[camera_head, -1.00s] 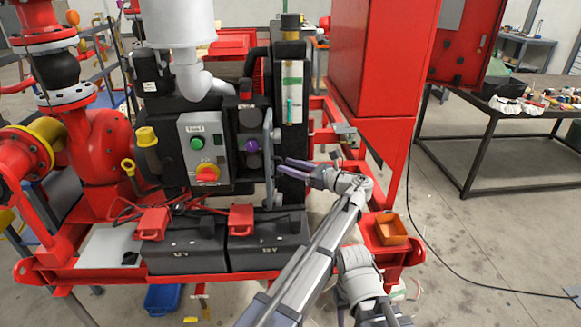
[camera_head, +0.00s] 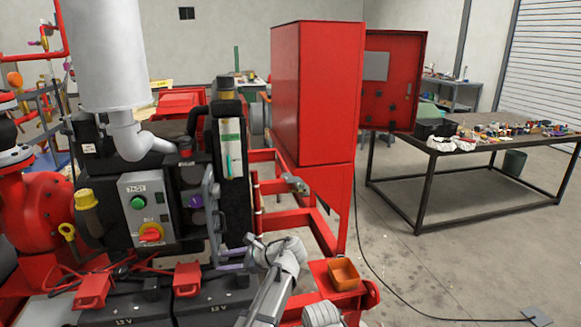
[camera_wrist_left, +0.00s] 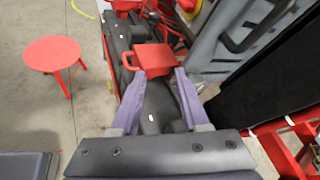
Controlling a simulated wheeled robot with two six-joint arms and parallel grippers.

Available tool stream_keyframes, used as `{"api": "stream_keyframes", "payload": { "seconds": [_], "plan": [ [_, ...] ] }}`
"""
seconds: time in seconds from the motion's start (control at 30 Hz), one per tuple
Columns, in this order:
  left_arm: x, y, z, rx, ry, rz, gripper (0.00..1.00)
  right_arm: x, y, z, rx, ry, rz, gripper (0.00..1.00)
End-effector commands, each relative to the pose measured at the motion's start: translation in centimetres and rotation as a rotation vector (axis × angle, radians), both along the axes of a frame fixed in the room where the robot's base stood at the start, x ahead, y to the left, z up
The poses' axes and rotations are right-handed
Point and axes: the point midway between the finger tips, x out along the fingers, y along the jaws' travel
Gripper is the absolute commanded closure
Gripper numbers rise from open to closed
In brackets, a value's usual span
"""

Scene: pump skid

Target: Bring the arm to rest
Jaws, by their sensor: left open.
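My left gripper (camera_head: 228,260) is open and empty, with two purple fingers pointing left. In the head view it is just right of the control box (camera_head: 146,205) and near the top of the right battery (camera_head: 215,292). The left wrist view also shows the gripper (camera_wrist_left: 160,74), its fingers spread. A red terminal cover (camera_wrist_left: 152,58) and part of a black battery (camera_wrist_left: 160,105) show beyond and between the fingers. Nothing is gripped. My left forearm comes up from the bottom of the head view. My right gripper is not in view.
A tall red cabinet (camera_head: 315,95) stands right of the arm. A grey handle (camera_head: 212,210) stands near the fingers. A workbench (camera_head: 470,155) is farther right, with open floor before it.

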Motion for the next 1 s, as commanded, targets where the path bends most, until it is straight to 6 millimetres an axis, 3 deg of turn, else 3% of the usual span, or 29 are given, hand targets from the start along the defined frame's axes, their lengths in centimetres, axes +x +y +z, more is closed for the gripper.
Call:
{"api": "stream_keyframes", "payload": {
  "seconds": [0.03, 0.2, 0.4, 0.8, 1.0],
  "plan": [
    [-3.2, 1.3, -2.1, -0.128, -0.069, 0.07, 0.55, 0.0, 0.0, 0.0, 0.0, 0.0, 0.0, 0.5],
    [-9.9, 1.4, -8.3, -0.554, -0.304, 0.383, 0.55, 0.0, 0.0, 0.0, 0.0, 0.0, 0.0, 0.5],
    [-14.5, -0.7, -11.5, -0.854, -0.46, 0.707, 0.55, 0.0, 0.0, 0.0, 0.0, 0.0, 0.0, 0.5],
    [-20.3, -5.2, -13.0, -1.176, -0.599, 1.221, 0.55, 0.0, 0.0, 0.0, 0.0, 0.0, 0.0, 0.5],
    [-21.3, -9.0, -10.9, -1.134, -0.515, 1.121, 0.55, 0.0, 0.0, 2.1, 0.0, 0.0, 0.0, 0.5]
  ]
}}
